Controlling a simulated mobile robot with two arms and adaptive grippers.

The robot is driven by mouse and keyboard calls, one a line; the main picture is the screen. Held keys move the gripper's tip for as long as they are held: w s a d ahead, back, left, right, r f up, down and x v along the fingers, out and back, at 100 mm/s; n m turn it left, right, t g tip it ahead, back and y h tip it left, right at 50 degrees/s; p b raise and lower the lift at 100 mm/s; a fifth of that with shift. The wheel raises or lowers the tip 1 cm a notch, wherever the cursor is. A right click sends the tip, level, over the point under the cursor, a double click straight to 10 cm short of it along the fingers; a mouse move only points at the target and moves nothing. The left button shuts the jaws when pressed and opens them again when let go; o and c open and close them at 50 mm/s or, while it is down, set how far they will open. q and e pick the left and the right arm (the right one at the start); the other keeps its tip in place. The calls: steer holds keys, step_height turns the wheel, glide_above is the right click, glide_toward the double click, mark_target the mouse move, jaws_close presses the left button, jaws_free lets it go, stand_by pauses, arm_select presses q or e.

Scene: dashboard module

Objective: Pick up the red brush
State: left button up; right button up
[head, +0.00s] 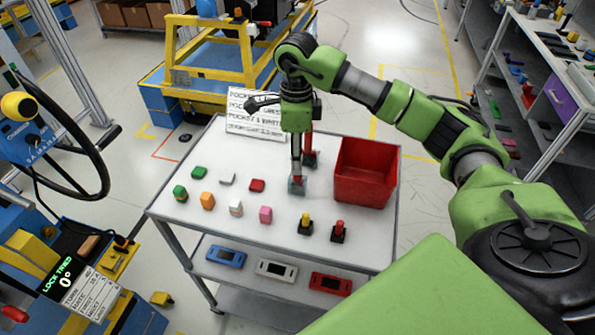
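A small piece with a red top and a black base (339,231) stands near the front right of the white table; it best fits the red brush, though it is too small to be sure. My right gripper (303,172) points down over the table's middle, behind and left of this piece and apart from it. Its two fingertips are apart, with nothing clearly seen between them. Red shows along the far finger; I cannot tell whether it is part of the finger. My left gripper is out of view.
A similar yellow-topped piece (305,223) stands left of the red-topped one. A red bin (365,172) stands close to the right of my gripper. Several small coloured blocks lie at left. A white sign (254,116) stands at the back. The table's front corner is clear.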

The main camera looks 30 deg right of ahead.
step_height(320, 180, down, 4)
steer(key=shift+d+r+p, duration=0.15)
steer(key=shift+r+p, duration=0.05)
steer(key=shift+p, duration=0.55)
steer(key=shift+f, duration=0.3)
jaws_close()
